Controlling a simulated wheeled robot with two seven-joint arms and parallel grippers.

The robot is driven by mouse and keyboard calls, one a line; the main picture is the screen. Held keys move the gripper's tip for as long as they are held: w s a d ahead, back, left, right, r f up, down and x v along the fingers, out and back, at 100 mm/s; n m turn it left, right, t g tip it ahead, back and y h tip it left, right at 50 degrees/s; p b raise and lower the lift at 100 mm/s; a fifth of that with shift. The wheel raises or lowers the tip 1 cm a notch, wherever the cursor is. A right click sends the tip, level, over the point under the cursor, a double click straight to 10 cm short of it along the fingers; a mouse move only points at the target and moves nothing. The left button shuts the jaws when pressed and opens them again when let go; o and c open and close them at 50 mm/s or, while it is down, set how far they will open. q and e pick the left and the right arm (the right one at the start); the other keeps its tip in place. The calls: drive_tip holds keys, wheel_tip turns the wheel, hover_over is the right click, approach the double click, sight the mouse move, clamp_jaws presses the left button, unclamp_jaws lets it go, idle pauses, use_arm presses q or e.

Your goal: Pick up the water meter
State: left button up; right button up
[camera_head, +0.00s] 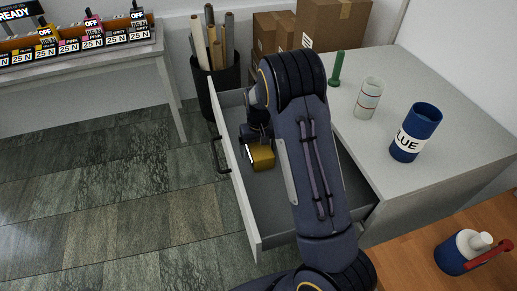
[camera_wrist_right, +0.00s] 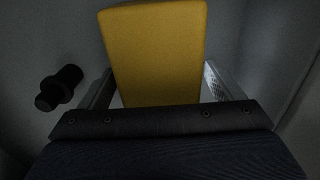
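I cannot clearly tell which thing is the water meter. A yellow, box-like item (camera_head: 260,156) lies in the open drawer (camera_head: 278,203). In the right wrist view the yellow item (camera_wrist_right: 157,52) stands between my right gripper's fingers (camera_wrist_right: 160,88). Narrow gaps seem to show beside it, so the fingers look open around it. A black stepped knob-like item (camera_wrist_right: 59,88) is left of the fingers in that view. In the head view my right gripper (camera_head: 256,140) reaches down into the drawer, partly hidden by my arm. My left gripper is out of view.
The drawer's front panel (camera_head: 237,175) stands left of my arm. On the grey bench (camera_head: 440,125) are a green item (camera_head: 337,69), a clear cup (camera_head: 368,98) and a blue labelled cup (camera_head: 416,133). Floor at left is clear.

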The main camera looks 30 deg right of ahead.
drive_tip(key=c, duration=1.1)
